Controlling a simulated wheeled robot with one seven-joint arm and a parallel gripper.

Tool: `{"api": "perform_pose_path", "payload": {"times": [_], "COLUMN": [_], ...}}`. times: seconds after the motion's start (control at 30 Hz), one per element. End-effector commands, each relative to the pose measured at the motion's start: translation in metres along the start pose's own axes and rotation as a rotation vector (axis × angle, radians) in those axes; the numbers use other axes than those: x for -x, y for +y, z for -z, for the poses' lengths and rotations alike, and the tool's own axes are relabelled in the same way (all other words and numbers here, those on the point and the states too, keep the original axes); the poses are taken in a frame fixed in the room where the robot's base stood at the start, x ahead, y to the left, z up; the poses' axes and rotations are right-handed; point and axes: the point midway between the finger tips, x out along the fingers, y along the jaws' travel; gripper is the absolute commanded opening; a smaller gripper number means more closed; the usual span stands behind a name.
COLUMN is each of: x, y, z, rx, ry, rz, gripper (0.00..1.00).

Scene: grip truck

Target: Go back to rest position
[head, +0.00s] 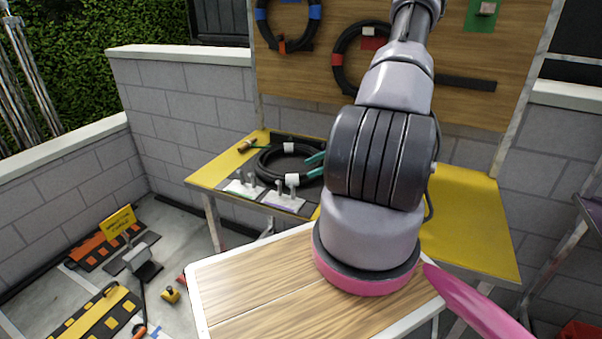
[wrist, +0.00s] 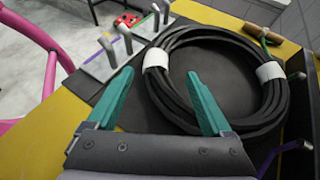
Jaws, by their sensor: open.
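My gripper (wrist: 160,102) is open, with its two green fingers apart and nothing between them in the wrist view. It is over the yellow table (wrist: 45,140), just short of a coiled black cable (wrist: 180,85) with white wraps. In the head view the green fingertips (head: 316,166) show at the right side of the same coil (head: 268,160). The right finger overlaps the coil's near edge in the wrist view; I cannot tell if they touch. My arm hides the middle of the yellow table (head: 465,220) in the head view.
Plates with upright pegs (head: 243,188) stand at the table's front edge, left of my gripper. A wooden board (head: 490,60) with hung coils (head: 352,60) rises behind the table. A wooden-topped surface (head: 260,285) is in front, clear on its left. Pink bars (wrist: 40,45) pass at left in the wrist view.

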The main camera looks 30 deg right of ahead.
Motion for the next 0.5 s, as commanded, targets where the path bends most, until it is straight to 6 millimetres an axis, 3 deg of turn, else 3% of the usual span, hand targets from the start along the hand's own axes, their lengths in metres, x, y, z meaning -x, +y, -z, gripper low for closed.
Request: {"api": "perform_pose_path", "payload": {"times": [0.2,0.5], "x": [0.03,0.036], "y": [-0.001,0.0], "z": [0.0,0.0], "rx": [0.001,0.001], "ry": [0.001,0.0], "rz": [0.002,0.0], "gripper": [0.84,0.84]}}
